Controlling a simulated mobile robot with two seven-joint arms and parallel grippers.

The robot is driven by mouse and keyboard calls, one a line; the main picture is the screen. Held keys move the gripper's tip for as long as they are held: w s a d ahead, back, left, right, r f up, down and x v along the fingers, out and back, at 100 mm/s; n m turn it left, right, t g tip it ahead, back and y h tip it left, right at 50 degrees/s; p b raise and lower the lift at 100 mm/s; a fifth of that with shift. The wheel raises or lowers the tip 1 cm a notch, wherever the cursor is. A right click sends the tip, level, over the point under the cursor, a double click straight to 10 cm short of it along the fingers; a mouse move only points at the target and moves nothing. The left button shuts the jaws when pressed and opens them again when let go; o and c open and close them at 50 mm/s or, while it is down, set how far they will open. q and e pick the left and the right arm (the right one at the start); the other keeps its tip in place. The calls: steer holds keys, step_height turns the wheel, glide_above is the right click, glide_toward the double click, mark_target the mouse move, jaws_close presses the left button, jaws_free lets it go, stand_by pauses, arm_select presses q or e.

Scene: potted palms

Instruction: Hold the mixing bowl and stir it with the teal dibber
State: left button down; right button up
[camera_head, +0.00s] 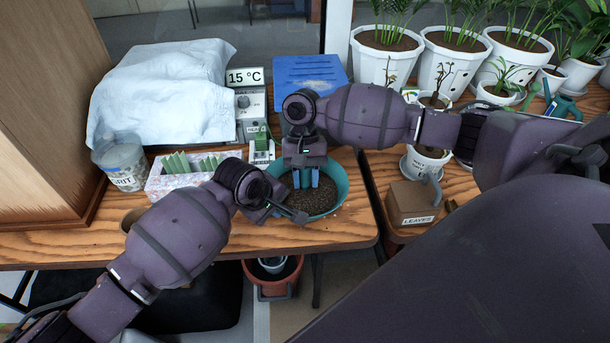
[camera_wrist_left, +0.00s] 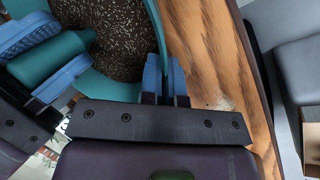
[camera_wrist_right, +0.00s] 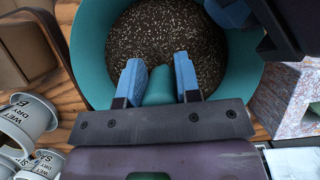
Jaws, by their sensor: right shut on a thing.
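The teal mixing bowl (camera_head: 341,190) stands at the bench's front edge with dark, speckled soil mix (camera_head: 318,199) in it. My left gripper (camera_head: 283,212) is at its near-left rim. In the left wrist view the left gripper's blue fingers (camera_wrist_left: 167,78) sit close together on both sides of the bowl wall (camera_wrist_left: 154,20). My right gripper (camera_head: 305,180) is above the soil, inside the rim as seen from the head. Its fingers (camera_wrist_right: 158,80) are shut on the teal dibber (camera_wrist_right: 159,88), which also shows in the left wrist view (camera_wrist_left: 55,58). The dibber's lower tip is hidden.
Left of the bowl are a tray of seed packets (camera_head: 165,183) and a grit jar (camera_head: 122,165). A blue board (camera_head: 310,70) lies behind. Right are a brown "LEAVES" caddy (camera_head: 413,203) and a labelled white pot (camera_head: 428,163). A terracotta pot (camera_head: 273,285) is below the edge.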

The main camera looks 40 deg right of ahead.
steer(key=shift+r, duration=6.1)
arm_select(q)
steer(key=c, duration=1.3)
jaws_free()
steer(key=shift+o, duration=0.2)
steer(key=v, duration=1.2)
steer(key=shift+s, duration=0.1)
